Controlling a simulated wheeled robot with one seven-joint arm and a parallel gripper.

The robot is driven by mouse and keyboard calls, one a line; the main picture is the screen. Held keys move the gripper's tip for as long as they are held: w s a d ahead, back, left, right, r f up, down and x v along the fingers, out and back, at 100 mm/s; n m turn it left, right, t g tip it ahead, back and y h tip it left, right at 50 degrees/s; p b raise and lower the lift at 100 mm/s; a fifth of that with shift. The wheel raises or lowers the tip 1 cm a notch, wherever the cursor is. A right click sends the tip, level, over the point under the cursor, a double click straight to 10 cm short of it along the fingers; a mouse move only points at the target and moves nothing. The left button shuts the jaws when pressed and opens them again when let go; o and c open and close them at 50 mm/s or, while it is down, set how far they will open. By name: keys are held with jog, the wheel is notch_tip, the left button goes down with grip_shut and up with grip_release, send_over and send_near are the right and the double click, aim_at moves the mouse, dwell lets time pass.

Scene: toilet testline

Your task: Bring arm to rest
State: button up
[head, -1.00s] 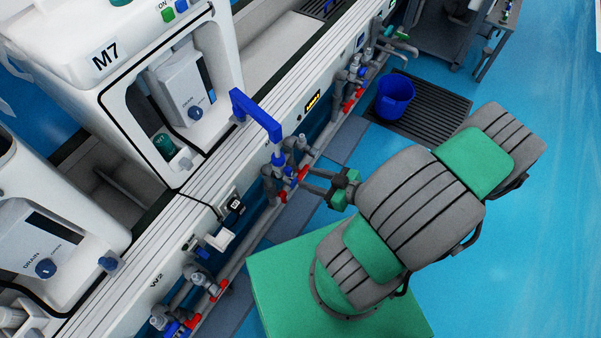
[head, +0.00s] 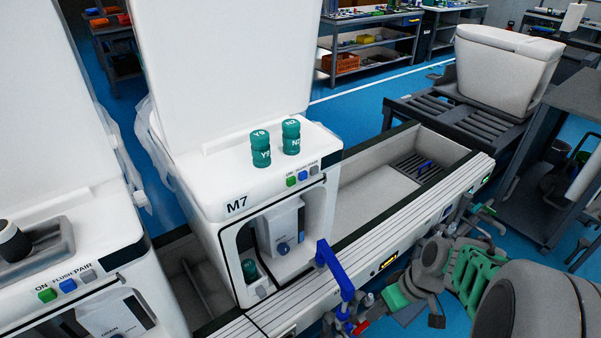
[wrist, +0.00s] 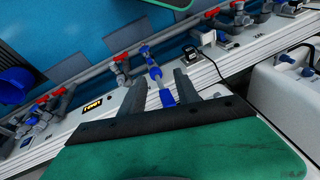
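My arm extends from the lower right of the head view towards the testline's front. My gripper (head: 381,300) is low in front of the line, near the blue angled pipe (head: 338,268); its fingertips are hard to make out there. In the wrist view, the two dark fingers of my gripper (wrist: 160,88) stand apart with a gap between them. A blue fitting (wrist: 166,97) shows in that gap, with no clear contact with either finger. Nothing appears held.
The line's front rail (head: 400,240) runs diagonally, with valves and pipes below. A white toilet tank (head: 505,70) stands at the back right. A blue bucket (wrist: 15,85) shows at the wrist view's left.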

jog(key=a+r+m+t+h+p, duration=0.1)
jog(key=a+r+m+p, duration=0.1)
jog(key=r, duration=0.7)
jog(key=a+r+m+h+p, duration=0.2)
jog(key=r+m, duration=0.1)
jog(key=r, duration=0.7)
jog(key=shift+s+a+r+t, duration=0.3)
jog(key=shift+s+a+t, duration=0.05)
jog(key=shift+s+t, duration=0.1)
